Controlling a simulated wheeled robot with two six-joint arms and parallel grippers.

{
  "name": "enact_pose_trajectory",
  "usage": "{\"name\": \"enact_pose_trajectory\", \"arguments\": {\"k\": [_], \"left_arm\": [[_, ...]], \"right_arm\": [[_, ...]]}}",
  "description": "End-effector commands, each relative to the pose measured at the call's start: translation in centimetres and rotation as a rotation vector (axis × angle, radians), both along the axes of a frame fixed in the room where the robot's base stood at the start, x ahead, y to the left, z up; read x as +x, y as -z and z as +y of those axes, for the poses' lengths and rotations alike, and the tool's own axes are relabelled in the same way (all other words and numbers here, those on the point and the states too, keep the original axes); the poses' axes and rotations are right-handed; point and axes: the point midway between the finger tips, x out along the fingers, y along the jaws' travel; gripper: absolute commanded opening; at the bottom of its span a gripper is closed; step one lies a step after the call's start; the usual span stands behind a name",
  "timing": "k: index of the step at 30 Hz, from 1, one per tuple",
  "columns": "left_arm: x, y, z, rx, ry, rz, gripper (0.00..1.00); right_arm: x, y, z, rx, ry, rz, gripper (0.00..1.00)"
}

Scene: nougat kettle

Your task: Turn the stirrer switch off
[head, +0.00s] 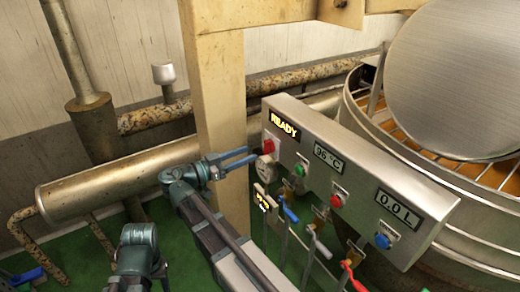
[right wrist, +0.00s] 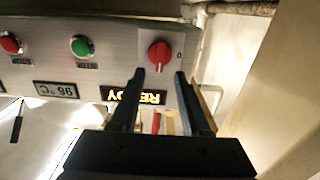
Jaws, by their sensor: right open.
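The sloped steel control panel (head: 330,165) carries a red rotary knob (head: 268,147) at its left end, below a lit READY display (head: 285,125). I take this knob for the stirrer switch; its label is too small to read. In the right wrist view the red knob (right wrist: 159,54) shows upright-on, just beyond the fingertips and between their lines. My right gripper (head: 250,157) is open and empty, with its fingers pointing at the knob from the left. A blue part (head: 30,275) at the lower left may belong to my left gripper; its jaws cannot be made out.
Right of the knob are a green button (head: 300,169), a red button (head: 336,200) and a blue button (head: 383,240). Several valve handles, including a red one (head: 352,275), stand below the panel. A beige post (head: 220,120) rises behind my right gripper. The kettle (head: 360,100) stands behind the panel.

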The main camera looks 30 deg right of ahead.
Motion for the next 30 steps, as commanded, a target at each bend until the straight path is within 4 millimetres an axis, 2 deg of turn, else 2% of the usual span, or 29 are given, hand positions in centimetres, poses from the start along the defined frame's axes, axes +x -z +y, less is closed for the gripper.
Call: {"name": "enact_pose_trajectory", "arguments": {"k": [3, 9, 15, 23, 26, 30], "left_arm": [[0.0, 0.0, 0.0, 0.0, 0.0, 0.0, 0.5], [0.0, 0.0, 0.0, 0.0, 0.0, 0.0, 0.5], [0.0, 0.0, 0.0, 0.0, 0.0, 0.0, 0.5], [0.0, 0.0, 0.0, 0.0, 0.0, 0.0, 0.5], [0.0, 0.0, 0.0, 0.0, 0.0, 0.0, 0.5], [0.0, 0.0, 0.0, 0.0, 0.0, 0.0, 0.5]], "right_arm": [[0.1, 0.0, -2.4, 0.0, 0.004, 0.0, 0.46], [0.4, 0.0, -4.7, 0.001, 0.001, 0.001, 0.46], [0.4, 0.0, -5.7, 0.001, 0.001, 0.001, 0.46], [0.5, 0.0, -5.8, 0.001, 0.0, 0.001, 0.46], [0.5, 0.0, -5.8, 0.001, 0.0, 0.001, 0.32], [0.5, 0.0, -5.8, 0.001, 0.0, 0.001, 0.07]]}}
